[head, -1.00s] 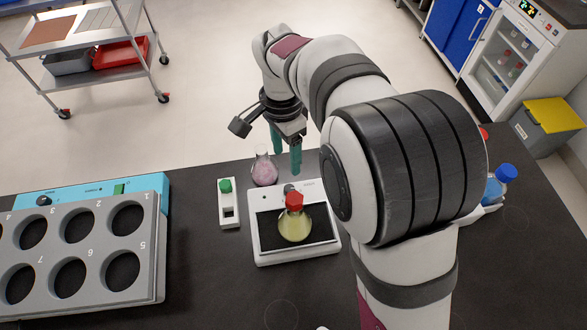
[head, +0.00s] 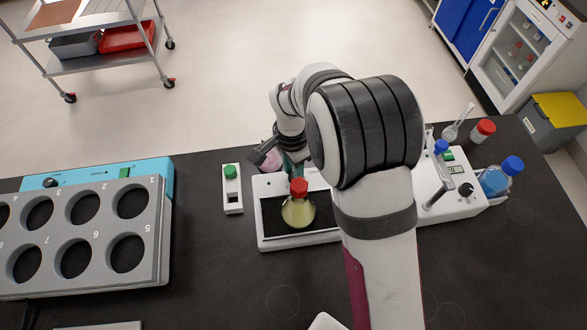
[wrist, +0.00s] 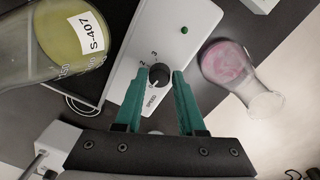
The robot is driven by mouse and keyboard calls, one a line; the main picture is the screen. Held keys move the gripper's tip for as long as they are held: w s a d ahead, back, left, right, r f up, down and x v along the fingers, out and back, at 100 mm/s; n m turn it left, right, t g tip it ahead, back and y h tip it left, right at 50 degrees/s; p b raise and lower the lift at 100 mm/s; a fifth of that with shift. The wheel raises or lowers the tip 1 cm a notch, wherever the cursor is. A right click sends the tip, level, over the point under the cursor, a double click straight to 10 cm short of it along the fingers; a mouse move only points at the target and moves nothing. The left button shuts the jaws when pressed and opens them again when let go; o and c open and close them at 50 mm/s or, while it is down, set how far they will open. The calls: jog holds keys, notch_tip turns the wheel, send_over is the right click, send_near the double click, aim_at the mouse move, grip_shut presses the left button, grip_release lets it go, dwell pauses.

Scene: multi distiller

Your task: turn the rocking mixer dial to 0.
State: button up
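The rocking mixer (head: 270,242) is a white device with a dark platform, and a red-capped flask of yellow liquid (head: 297,212) stands on it. Its black speed dial (wrist: 159,74) shows in the wrist view on the white panel, with the numbers 2 and 3 beside it and the word SPEED below. I cannot read clearly which number the dial points at. My gripper (wrist: 159,73) is open, with one green fingertip on each side of the dial; a small gap seems to show on both sides. In the head view my arm partly hides the gripper and the dial.
A flask of pink liquid (wrist: 225,62) stands close behind the mixer. A small white device with a green knob (head: 232,190) is to its left. A multi-well block (head: 80,240) lies further left. A white instrument (head: 450,190) and a blue-liquid bottle (head: 495,180) stand right.

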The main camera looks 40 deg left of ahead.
aim_at(292, 173)
grip_shut()
jog(key=shift+n, duration=1)
jog(key=o, duration=0.5)
grip_release()
notch_tip(292, 173, up, 16)
jog(key=shift+a, duration=0.4)
jog(key=shift+w+f, duration=0.1)
